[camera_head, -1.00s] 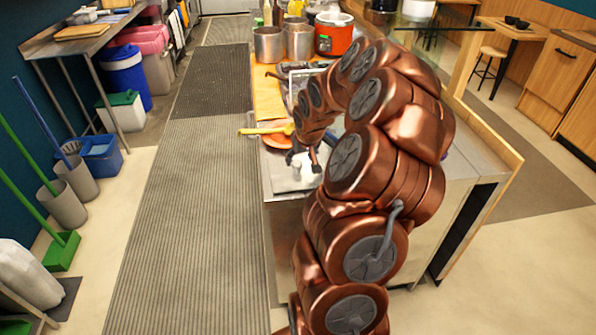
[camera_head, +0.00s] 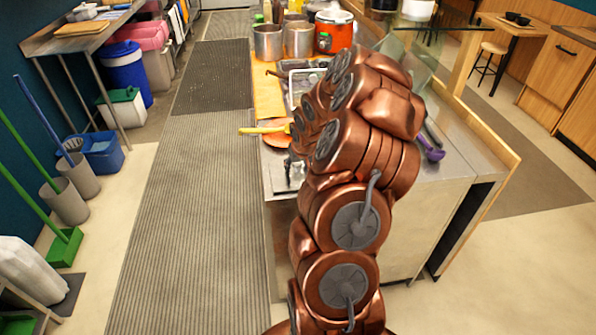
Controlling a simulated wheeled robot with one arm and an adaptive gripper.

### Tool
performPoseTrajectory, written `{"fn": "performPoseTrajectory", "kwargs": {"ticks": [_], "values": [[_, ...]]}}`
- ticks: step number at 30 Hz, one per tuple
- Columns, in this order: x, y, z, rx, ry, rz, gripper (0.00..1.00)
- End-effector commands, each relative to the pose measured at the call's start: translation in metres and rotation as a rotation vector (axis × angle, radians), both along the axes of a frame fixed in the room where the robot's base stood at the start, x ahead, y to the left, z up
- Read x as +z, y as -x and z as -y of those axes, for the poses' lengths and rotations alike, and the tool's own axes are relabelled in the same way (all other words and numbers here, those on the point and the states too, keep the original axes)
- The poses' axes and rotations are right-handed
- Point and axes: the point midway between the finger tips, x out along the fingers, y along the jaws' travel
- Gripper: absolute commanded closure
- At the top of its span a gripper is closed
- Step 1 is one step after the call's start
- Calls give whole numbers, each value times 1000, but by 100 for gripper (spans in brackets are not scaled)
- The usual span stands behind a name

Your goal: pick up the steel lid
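I cannot make out the steel lid for certain. A flat steel surface (camera_head: 282,180) shows at the counter's near left corner, beside and below my gripper. My gripper (camera_head: 291,168) is over this corner, mostly hidden behind my own copper arm. Only a dark sliver of it shows, so its opening and anything between its fingers are hidden.
An orange plate (camera_head: 276,140) and a yellow-handled utensil (camera_head: 262,129) lie just beyond my gripper. A metal tray (camera_head: 297,90), steel pots (camera_head: 267,43) and an orange pot (camera_head: 333,38) stand farther back. A purple ladle (camera_head: 431,151) lies right of my arm. The floor mat (camera_head: 190,220) is clear.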

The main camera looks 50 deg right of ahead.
Motion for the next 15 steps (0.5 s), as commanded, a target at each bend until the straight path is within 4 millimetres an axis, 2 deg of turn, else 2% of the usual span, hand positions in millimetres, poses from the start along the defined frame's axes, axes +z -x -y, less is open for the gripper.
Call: {"fn": "performPoseTrajectory", "kwargs": {"ticks": [1, 15], "values": [[0, 0, 0, 0, 0, 0, 53], [0, 0, 0, 0, 0, 0, 100]]}}
